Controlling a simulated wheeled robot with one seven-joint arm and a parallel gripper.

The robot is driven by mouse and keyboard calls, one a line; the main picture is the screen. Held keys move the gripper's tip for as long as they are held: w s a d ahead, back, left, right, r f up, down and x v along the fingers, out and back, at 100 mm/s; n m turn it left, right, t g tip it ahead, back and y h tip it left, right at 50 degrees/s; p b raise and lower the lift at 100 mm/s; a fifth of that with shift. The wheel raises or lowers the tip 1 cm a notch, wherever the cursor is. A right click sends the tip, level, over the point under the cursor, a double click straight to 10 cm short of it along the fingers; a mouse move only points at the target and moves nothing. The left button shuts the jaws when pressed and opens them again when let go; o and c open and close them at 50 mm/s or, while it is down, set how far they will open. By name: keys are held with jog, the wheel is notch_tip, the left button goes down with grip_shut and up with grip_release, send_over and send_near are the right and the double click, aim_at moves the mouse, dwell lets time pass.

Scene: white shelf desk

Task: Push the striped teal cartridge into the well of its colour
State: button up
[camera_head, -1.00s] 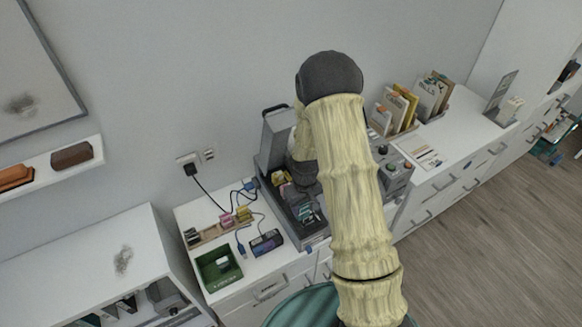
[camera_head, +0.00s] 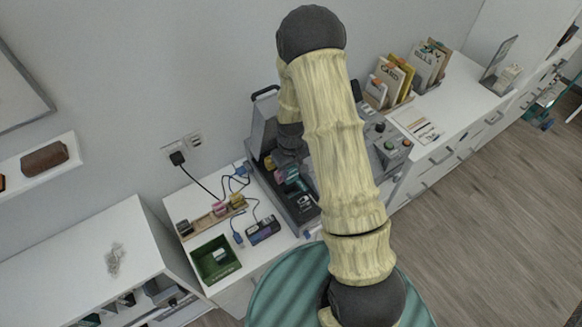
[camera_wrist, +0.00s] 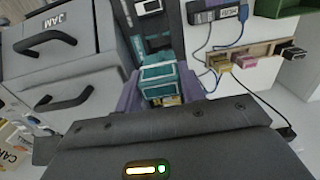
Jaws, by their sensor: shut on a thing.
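In the wrist view a teal cartridge (camera_wrist: 160,76) with pale stripes sits between the two purple fingers of my gripper (camera_wrist: 160,90), which is shut on it. The cartridge is at the dark grey machine (camera_wrist: 133,18), whose dark bed and teal parts lie beyond it. I cannot tell how far it sits in a well. In the head view the machine (camera_head: 304,212) stands on the white desk, with teal (camera_head: 291,177) showing inside it. My arm hides part of the machine and my gripper's fingertips there.
A green tray (camera_head: 215,262), a dark device with a purple screen (camera_head: 263,230) and a wooden rack (camera_head: 205,221) with small coloured blocks lie left of the machine, among blue cables. A button panel (camera_head: 392,150) and a file holder (camera_head: 397,98) are to its right.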

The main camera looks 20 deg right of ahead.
aim_at(292, 179)
jog(key=shift+f, duration=0.1)
jog(key=shift+f+b, duration=2.15)
jog(key=shift+f, duration=0.7)
jog(key=shift+s+f+b, duration=0.1)
jog(key=shift+f+b, duration=1.55)
jog(key=shift+f, duration=0.6)
jog(key=o, duration=1.1)
jog(key=shift+c, duration=0.2)
notch_tip(292, 179, up, 17)
jog(key=shift+r+b, duration=0.15)
jog(key=shift+b, duration=0.9)
jog(key=shift+d, duration=0.1)
